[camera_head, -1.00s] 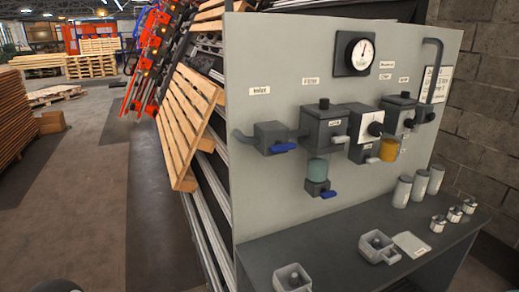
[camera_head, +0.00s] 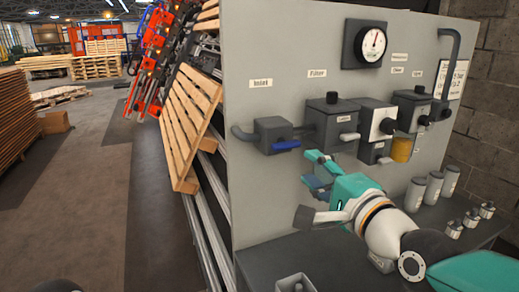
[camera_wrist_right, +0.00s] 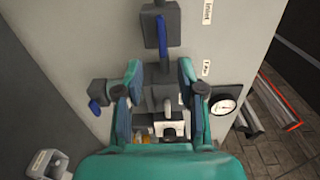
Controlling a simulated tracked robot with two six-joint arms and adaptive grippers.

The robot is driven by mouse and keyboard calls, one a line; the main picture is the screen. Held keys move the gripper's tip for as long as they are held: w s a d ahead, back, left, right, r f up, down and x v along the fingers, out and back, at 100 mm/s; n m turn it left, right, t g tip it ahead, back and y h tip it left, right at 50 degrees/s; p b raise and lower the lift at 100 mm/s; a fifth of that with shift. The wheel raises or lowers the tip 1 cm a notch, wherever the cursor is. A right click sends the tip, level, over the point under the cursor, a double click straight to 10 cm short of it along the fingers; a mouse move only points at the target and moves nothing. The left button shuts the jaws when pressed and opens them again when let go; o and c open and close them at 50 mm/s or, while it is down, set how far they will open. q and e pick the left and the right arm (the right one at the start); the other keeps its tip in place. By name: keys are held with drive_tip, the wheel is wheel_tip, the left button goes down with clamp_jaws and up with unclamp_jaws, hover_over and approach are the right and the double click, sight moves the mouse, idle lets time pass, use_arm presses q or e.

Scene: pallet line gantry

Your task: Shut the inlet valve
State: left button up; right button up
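The inlet valve (camera_head: 268,129) is a dark grey box on the panel under the "Inlet" label. Its blue lever (camera_head: 286,145) lies level, in line with the pipe. My right gripper (camera_head: 312,170) is open and empty, below and to the right of the lever and apart from it. In the right wrist view, the open fingers (camera_wrist_right: 160,80) point towards the inlet valve's blue lever (camera_wrist_right: 162,36), which shows beyond them near the top. The drain's blue lever (camera_wrist_right: 97,107) shows left of the fingers. My left gripper is not in view.
The filter housing (camera_head: 328,120) stands right of the inlet valve, with a regulator (camera_head: 374,120) and gauge (camera_head: 372,45) further on. A slatted pallet (camera_head: 190,115) leans left of the panel.

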sight(286, 148)
drive_tip(key=shift+n, duration=0.4)
drive_tip(key=p+x, duration=0.1)
drive_tip(key=x, duration=0.9)
drive_tip(key=shift+s+a+p, duration=0.15)
drive_tip(key=shift+a+p, duration=0.05)
drive_tip(key=shift+p, duration=0.15)
